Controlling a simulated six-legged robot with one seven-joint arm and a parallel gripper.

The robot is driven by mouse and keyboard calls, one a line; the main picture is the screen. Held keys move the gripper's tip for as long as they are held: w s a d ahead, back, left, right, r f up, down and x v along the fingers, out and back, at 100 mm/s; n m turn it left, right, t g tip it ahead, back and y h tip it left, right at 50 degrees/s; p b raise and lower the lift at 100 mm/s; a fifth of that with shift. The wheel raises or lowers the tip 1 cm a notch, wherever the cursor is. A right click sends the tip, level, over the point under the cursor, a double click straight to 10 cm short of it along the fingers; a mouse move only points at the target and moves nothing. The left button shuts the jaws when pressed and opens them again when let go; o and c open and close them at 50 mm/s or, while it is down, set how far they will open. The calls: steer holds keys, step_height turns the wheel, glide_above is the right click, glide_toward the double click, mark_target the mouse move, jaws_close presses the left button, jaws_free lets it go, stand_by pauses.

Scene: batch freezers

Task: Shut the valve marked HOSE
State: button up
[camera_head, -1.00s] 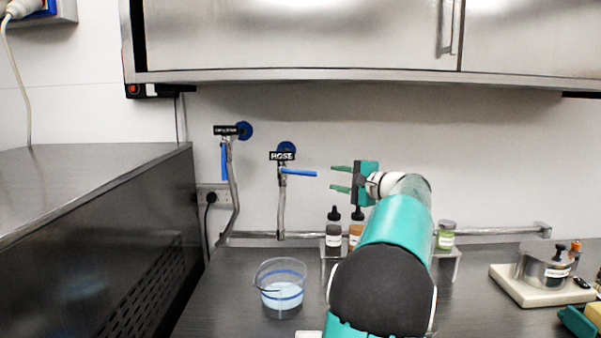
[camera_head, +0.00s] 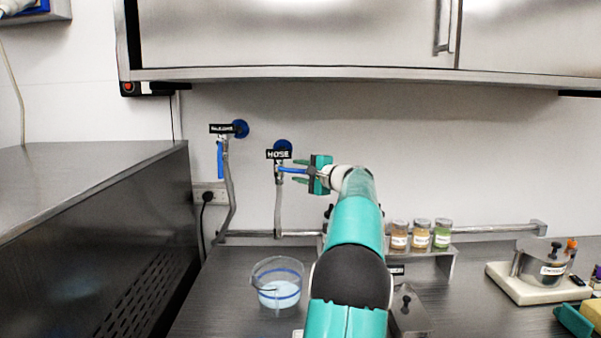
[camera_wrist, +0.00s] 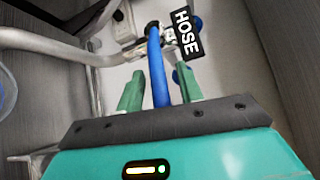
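The valve marked HOSE (camera_head: 278,154) is on the back wall, with a blue lever handle (camera_head: 291,170) pointing right, across the pipe. In the wrist view the HOSE label (camera_wrist: 187,33) and the blue handle (camera_wrist: 157,72) are close in front of me. My gripper (camera_head: 302,171) is at the handle, with its green fingers open on either side of it. In the wrist view the gripper (camera_wrist: 160,90) has the handle between its fingers, with a gap visible on both sides.
A second labelled valve (camera_head: 222,130) is to the left, its blue handle hanging down. A beaker (camera_head: 277,284) stands on the bench below. Several jars (camera_head: 420,234) stand on a rack to the right. A steel cabinet (camera_head: 300,35) overhangs the wall.

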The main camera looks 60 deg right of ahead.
steer(key=shift+c, duration=0.3)
jaws_close()
steer(key=shift+r, duration=0.1)
steer(key=shift+r+n+g, duration=0.2)
steer(key=shift+n+g, duration=0.1)
steer(key=shift+o, duration=0.3)
jaws_free()
